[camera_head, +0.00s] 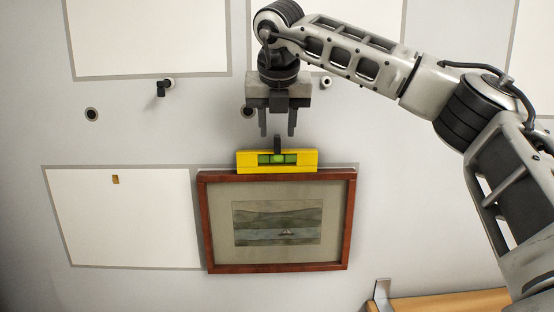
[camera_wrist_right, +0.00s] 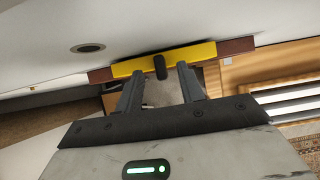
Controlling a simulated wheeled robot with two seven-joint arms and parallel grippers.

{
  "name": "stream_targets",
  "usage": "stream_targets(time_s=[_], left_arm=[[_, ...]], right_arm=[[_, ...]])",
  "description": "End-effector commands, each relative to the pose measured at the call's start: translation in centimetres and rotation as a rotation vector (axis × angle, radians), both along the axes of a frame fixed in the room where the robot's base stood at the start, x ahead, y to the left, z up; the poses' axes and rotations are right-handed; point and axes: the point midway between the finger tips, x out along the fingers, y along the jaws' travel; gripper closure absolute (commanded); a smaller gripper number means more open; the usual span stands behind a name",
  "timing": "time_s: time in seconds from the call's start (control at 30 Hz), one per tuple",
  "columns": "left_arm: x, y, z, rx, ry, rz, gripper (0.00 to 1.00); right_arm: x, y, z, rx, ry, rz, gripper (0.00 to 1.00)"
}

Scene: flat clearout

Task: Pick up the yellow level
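The yellow level (camera_head: 247,162) with a green vial in its middle rests along the top edge of a wooden picture frame (camera_head: 203,225) on the wall. A dark upright grip (camera_head: 277,145) stands up from the level's middle. My right gripper (camera_head: 277,133) points down just above the level, open and empty, its two fingers apart. In the right wrist view the yellow level (camera_wrist_right: 205,52) lies ahead of the fingertips, and the dark grip (camera_wrist_right: 160,67) shows between them. I cannot tell whether the fingers reach around the grip. My left gripper is not in view.
Pale rectangular panels (camera_head: 120,215) and dark-ringed round fittings (camera_head: 91,114) are on the wall. A black hook (camera_head: 162,88) sticks out left of my gripper. A wooden ledge (camera_head: 450,302) with a metal bracket (camera_head: 381,291) is at lower right.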

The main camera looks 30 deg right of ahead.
Motion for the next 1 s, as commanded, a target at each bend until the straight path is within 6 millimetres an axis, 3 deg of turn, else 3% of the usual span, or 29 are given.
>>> stream_targets(time_s=[0.2, 0.43, 0.47, 0.6, 1.0], left_arm=[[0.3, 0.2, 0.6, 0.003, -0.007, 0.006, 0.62], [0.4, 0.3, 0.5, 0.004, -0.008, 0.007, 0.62], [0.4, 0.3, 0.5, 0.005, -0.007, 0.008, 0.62], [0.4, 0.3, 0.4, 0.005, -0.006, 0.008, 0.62], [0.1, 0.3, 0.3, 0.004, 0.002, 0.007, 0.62]], right_arm=[[1.1, -0.7, -2.2, 0.000, 0.001, 0.000, 0.62], [1.2, -0.8, -2.4, 0.000, -0.001, 0.000, 0.62], [1.2, -0.8, -2.4, 0.000, -0.001, 0.000, 0.64], [1.2, -0.8, -2.4, 0.000, -0.001, 0.000, 1.00], [1.2, -0.7, -2.0, 0.000, -0.003, 0.001, 1.00]])
